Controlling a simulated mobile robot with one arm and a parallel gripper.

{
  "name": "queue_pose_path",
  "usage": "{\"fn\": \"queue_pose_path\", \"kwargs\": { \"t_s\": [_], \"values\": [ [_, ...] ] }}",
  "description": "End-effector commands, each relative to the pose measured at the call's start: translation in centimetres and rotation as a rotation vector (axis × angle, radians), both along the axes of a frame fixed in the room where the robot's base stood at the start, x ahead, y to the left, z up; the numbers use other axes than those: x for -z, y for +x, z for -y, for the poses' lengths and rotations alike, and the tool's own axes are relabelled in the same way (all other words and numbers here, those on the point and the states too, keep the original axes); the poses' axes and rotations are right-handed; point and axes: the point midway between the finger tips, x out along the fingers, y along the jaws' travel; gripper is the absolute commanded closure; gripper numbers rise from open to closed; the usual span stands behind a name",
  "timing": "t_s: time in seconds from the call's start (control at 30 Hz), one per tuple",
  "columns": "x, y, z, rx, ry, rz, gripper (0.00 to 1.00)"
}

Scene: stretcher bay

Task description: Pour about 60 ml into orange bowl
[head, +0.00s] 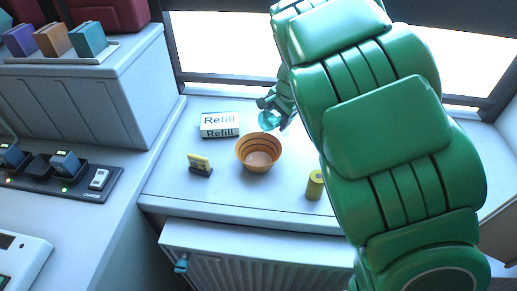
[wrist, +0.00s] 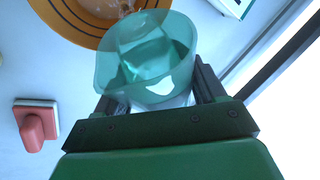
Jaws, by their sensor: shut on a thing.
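The orange bowl (head: 258,153) with dark stripes stands on the white counter, and its rim shows at the top of the wrist view (wrist: 75,15). My gripper (head: 276,112) is just above and beyond the bowl's back right edge. In the wrist view my gripper (wrist: 162,95) is shut on a translucent teal cup (wrist: 150,60). The cup is tilted, with its lip over the bowl's rim, and a clear liquid shows inside it. A pale patch shows in the bowl by the lip; I cannot tell how much liquid is there.
A white "Refill" box (head: 220,124) stands left of the bowl. A yellow-topped sign (head: 199,165) is at front left, and a yellow cylinder (head: 315,185) at front right. A red-handled block (wrist: 36,125) lies on the counter in the wrist view. A window is behind.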

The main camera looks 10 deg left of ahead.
Motion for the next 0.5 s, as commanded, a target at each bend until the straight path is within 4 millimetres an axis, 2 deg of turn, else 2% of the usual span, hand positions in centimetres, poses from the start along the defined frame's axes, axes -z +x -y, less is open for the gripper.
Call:
{"fn": "queue_pose_path", "kwargs": {
  "t_s": [0.5],
  "values": [
    [0.09, -0.40, -0.23, 0.000, -0.022, 0.039, 0.65]
  ]
}}
